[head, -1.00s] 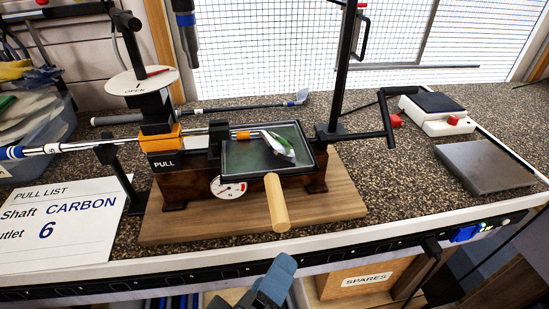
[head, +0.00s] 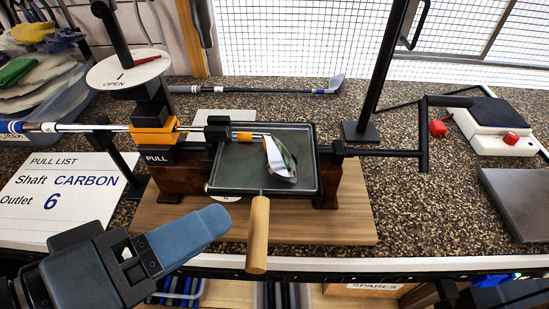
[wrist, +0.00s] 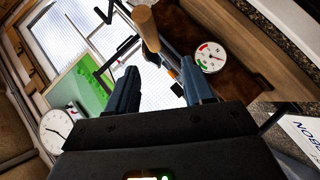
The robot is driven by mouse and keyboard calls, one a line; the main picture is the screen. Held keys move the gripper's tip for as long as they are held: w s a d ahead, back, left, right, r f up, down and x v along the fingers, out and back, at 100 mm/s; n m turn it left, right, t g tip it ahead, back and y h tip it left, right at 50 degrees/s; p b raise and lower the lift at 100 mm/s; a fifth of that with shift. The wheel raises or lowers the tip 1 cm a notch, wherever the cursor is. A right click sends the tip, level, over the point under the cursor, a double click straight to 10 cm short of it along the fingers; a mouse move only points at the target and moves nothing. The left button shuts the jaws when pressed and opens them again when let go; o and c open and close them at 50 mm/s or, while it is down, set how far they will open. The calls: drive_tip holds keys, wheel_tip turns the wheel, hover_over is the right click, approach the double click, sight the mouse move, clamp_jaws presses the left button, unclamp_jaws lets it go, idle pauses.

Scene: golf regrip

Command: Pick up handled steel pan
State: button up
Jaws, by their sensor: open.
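The handled steel pan (head: 236,168) is a dark, shallow, square pan at the middle of the bench fixture. Its wooden handle (head: 258,236) points toward me over the bench's front edge. A golf club head (head: 281,160) lies over the pan, with its shaft running left through the fixture. My gripper (head: 205,228) has blue fingers and is left of the handle, apart from it. In the wrist view, my gripper (wrist: 162,88) is open and empty, and the handle (wrist: 146,26) shows beyond the fingers. The pan's body is hard to make out there.
A pull list card (head: 68,196) lies at left. A black upright post (head: 384,70) and a crank (head: 424,130) stand right of the pan. A white box (head: 490,128) and a grey plate (head: 520,203) sit at far right. A dial (wrist: 208,57) is below the pan.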

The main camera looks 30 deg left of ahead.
sight(252, 212)
drive_tip(key=x, duration=0.3)
drive_tip(key=d+p+x, duration=0.1)
drive_tip(key=x, duration=0.2)
drive_tip(key=shift+w+d, duration=0.15)
drive_tip(key=shift+w, duration=0.1)
drive_tip(key=shift+c, duration=0.2)
clamp_jaws()
